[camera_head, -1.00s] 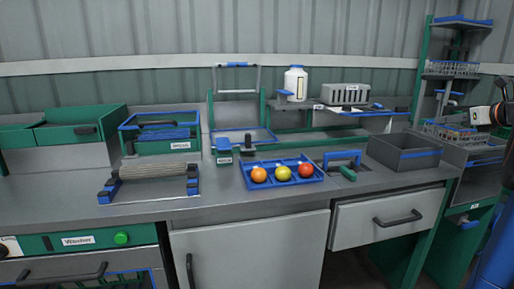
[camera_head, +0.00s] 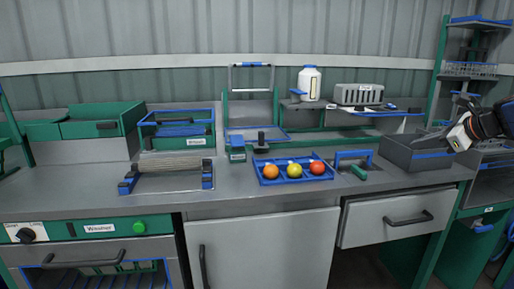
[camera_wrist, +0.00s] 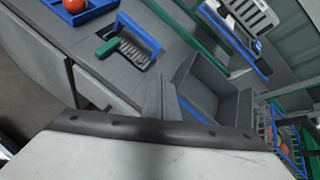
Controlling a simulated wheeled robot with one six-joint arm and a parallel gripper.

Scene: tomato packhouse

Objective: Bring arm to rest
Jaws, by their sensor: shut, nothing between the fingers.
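My arm comes in from the right edge in the head view. My gripper (camera_head: 428,139) points left above the open grey bin (camera_head: 418,163) at the right end of the bench. In the wrist view my gripper (camera_wrist: 160,98) shows as two grey fingers close together, with nothing between them. The grey bin (camera_wrist: 232,101) lies beyond and to the right of the fingers there. A large pale part with a dark edge fills the bottom of the wrist view and hides what is below.
A blue tray (camera_head: 258,172) holds an orange, a yellow and a red tomato. A blue-framed tool with a green handle (camera_head: 358,171) lies between tray and bin. A wire-shelf rack (camera_head: 470,69) stands at the right.

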